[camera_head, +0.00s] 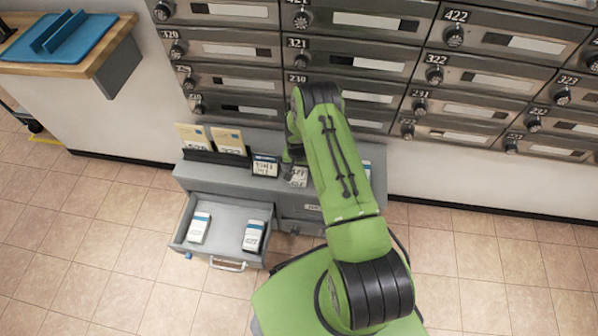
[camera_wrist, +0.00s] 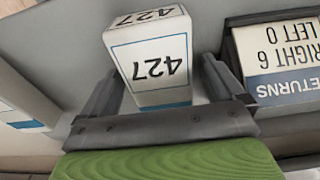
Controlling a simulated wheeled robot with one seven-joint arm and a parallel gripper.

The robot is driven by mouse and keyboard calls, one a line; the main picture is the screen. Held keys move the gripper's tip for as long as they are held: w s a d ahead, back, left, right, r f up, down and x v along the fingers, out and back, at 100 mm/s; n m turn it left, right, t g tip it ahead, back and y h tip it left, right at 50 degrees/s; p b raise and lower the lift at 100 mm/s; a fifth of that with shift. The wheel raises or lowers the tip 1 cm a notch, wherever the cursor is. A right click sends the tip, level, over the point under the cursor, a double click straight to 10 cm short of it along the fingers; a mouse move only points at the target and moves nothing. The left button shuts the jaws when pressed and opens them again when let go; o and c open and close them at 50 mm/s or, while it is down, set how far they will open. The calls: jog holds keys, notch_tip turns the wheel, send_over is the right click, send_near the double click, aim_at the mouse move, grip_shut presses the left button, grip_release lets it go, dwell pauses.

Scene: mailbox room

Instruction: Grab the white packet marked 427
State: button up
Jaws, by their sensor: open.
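The white packet marked 427 (camera_wrist: 155,62) has a thin blue outline and black numbers, which appear upside down in the wrist view. In the head view, a small white packet (camera_head: 299,177) shows on the grey cabinet top beside my arm, partly hidden. My gripper (camera_wrist: 160,72) is open, with one dark finger on each side of the packet. Gaps show between the fingers and the packet, most clearly on the right. In the head view my gripper (camera_head: 292,157) is mostly hidden by my green arm.
A dark-framed returns sign (camera_wrist: 276,58) stands close to the right finger; it also shows in the head view (camera_head: 265,166). An open drawer (camera_head: 228,215) holds two white packets. Tan envelopes (camera_head: 228,139) stand in a rack at the left. Mailboxes (camera_head: 360,65) line the wall behind.

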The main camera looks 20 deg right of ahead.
jog(key=shift+r, duration=0.15)
jog(key=shift+c, duration=0.3)
jog(key=c, duration=1.1)
jog(key=shift+o, duration=0.2)
jog(key=shift+r, duration=0.1)
